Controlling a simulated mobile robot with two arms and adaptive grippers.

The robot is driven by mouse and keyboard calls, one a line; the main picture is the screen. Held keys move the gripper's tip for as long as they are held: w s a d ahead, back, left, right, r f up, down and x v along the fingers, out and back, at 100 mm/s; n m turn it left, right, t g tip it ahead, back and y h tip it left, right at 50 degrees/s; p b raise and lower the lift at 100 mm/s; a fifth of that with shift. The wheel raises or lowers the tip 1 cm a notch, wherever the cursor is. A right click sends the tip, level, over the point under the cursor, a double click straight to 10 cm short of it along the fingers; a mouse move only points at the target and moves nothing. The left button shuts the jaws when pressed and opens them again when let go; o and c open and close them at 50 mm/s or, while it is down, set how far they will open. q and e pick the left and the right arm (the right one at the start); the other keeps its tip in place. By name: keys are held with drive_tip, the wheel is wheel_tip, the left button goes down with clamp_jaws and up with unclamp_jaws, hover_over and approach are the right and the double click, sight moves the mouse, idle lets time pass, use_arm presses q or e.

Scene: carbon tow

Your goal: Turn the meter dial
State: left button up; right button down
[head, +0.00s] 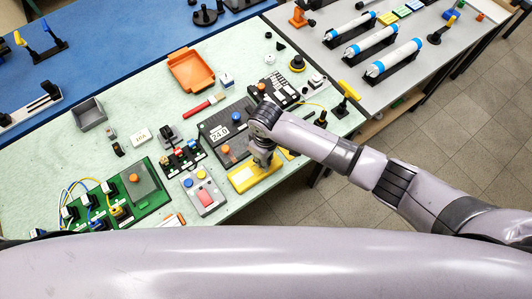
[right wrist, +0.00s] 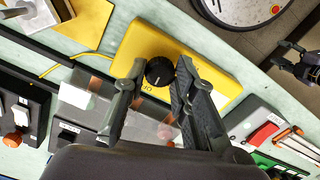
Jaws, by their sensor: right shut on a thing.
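The yellow meter (head: 243,181) lies flat on the pale green bench top near its front edge. In the right wrist view the yellow meter (right wrist: 205,55) has a round black dial (right wrist: 159,72) with a light pointer mark, and partly hidden lettering beside it. My right gripper (head: 263,162) reaches down over the meter from above. In the wrist view my right gripper (right wrist: 160,66) has one fingertip on each side of the dial and is shut on it. The head view hides the dial behind the gripper.
A dark box with a "24.0" display (head: 219,131) stands just behind the meter. A grey box with a red button (head: 205,195) is to its left, and a green circuit board (head: 140,190) lies farther left. An orange tray (head: 191,72) sits farther back.

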drive_tip(key=shift+r+m+p, duration=0.1)
drive_tip(key=shift+m+p, duration=0.4)
drive_tip(key=shift+m, duration=0.2)
drive_tip(key=c, duration=1.3)
unclamp_jaws()
wheel_tip(320, 180, up, 12)
